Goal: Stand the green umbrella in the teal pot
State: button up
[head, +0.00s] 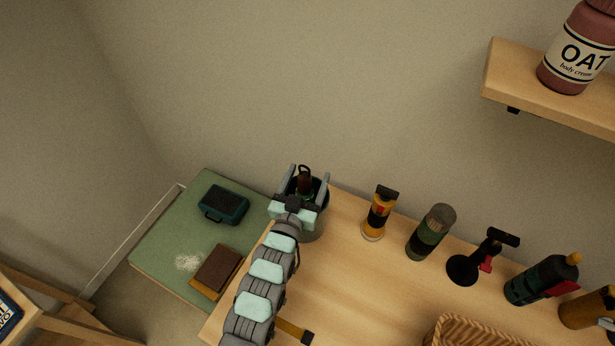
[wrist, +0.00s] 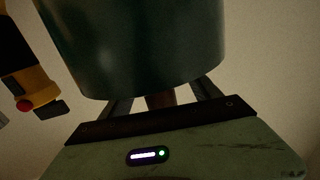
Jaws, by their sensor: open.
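The teal pot (head: 315,229) stands at the table's back left corner, partly hidden by my gripper. In the wrist view its dark teal wall (wrist: 130,48) fills the upper middle. The green umbrella (head: 304,191) is in the pot, with its brown handle sticking up out of the mouth; its lower part is hidden. My gripper (head: 308,173) is open at the pot's mouth, one finger on each side of the handle. In the wrist view the brown handle (wrist: 160,101) shows between the fingers (wrist: 163,96). I cannot tell whether the fingers touch it.
A yellow-and-black torch (head: 379,215), a green can (head: 430,235), a black stand (head: 463,269) and a dark bottle (head: 540,281) line the table (head: 350,280) to the right. A basket (head: 475,335) is in front. A dark case (head: 223,203) and books (head: 217,269) lie left on a lower green surface.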

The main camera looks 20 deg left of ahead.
jog(key=s, duration=1)
jog(key=shift+s+d, duration=0.35)
jog(key=shift+s, duration=0.05)
dwell(0.6)
